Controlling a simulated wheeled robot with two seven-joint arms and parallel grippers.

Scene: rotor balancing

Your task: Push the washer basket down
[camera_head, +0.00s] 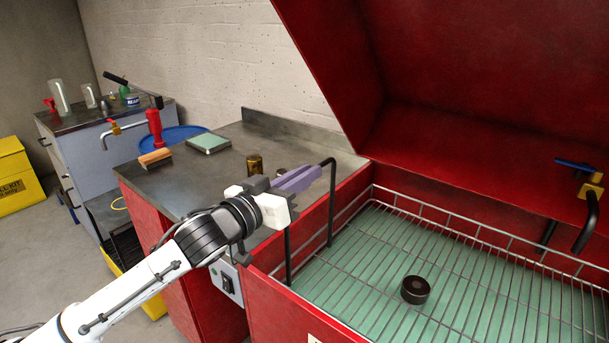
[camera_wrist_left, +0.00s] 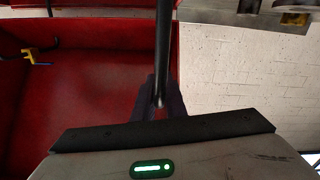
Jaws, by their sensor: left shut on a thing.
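The washer basket (camera_head: 449,213) is a grey wire basket in the open red parts washer, over a pale green surface. A tall black handle (camera_head: 332,203) rises from its left side. My left gripper (camera_head: 312,177), with purple fingers, is shut on the handle's upper part. In the left wrist view, the black handle bar (camera_wrist_left: 163,50) runs between the fingers (camera_wrist_left: 160,100). A dark round part (camera_head: 415,290) with a hole rests in the basket. My right gripper is not in view.
The red lid (camera_head: 460,80) stands open at the back. A black spout (camera_head: 586,225) with a brass valve hangs at the right.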

